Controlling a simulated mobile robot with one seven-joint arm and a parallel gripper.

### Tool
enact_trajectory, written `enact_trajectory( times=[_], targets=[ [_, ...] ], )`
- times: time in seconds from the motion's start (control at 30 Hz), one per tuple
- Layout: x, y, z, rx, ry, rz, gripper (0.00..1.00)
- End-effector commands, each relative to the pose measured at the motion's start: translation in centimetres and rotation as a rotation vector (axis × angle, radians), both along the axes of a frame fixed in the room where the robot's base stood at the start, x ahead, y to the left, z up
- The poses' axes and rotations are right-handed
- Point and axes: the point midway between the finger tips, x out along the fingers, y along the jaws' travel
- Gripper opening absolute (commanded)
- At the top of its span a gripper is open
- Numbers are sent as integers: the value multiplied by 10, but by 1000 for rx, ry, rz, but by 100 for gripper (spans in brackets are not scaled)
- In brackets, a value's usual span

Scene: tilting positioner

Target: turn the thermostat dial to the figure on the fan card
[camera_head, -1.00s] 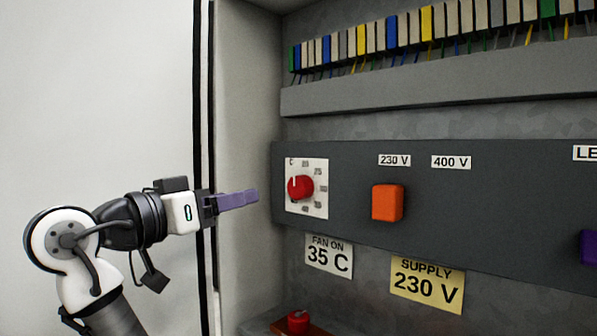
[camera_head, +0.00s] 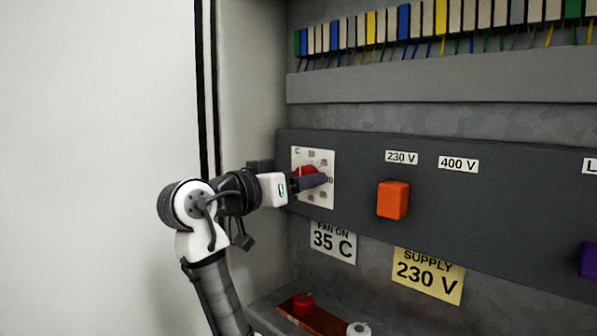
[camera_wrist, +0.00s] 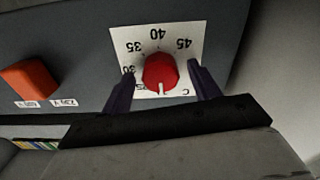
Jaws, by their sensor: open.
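The thermostat dial is a red knob (camera_wrist: 160,72) on a white scale plate (camera_wrist: 152,34), which shows upside down in the wrist view with the figures 35, 40 and 45 readable. A pale pointer line on the knob points down in that view, between the 25 mark and the letter C. My gripper (camera_wrist: 160,84) is open, with one purple finger on each side of the knob; I cannot tell whether they touch it. In the head view the gripper (camera_head: 314,182) partly covers the knob (camera_head: 307,171). The fan card (camera_head: 333,240) reads "FAN ON 35 C".
An orange switch (camera_head: 393,200) sits right of the dial under labels 230 V and 400 V. A yellow card (camera_head: 428,275) reads "SUPPLY 230 V". Below, a brown strip (camera_head: 322,318) bears a red knob and a white one. The cabinet's side wall (camera_head: 252,90) is close on the left.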

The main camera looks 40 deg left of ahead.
Motion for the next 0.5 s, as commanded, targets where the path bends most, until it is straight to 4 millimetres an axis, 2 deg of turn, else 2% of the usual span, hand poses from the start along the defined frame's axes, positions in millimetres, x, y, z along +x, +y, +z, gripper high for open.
enact_trajectory(
  times=[0.33, 0.5],
  targets=[
    [5, 0, -1, 0, 0, 1, 61],
    [5, 0, -1, 0, -1, 1, 40]
  ],
)
